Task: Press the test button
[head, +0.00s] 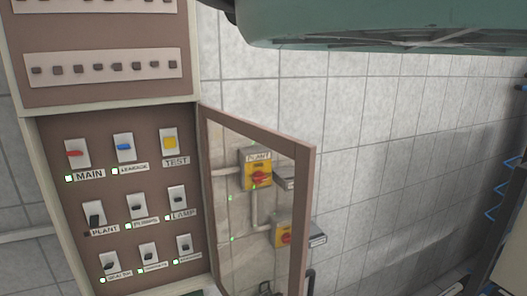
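The test button is a yellow switch (170,142) on a pale plate, above the label TEST. It is at the right end of the top row in the brown panel (105,200) of the cabinet at left. No lamp can be made out beside its label. A glazed door (305,215) with a brown frame stands open at the panel's right side. My gripper cannot be made out with certainty. Small dark shapes cut by the bottom edge, right of the panel, may be part of it. Nothing is seen touching the yellow switch.
A red MAIN switch (73,154) and a blue switch (124,147) share the top row. Black switches fill the rows below, several with lit green lamps. Yellow boxes with red knobs (259,177) are behind or beside the door. A teal body (380,22) hangs across the top right.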

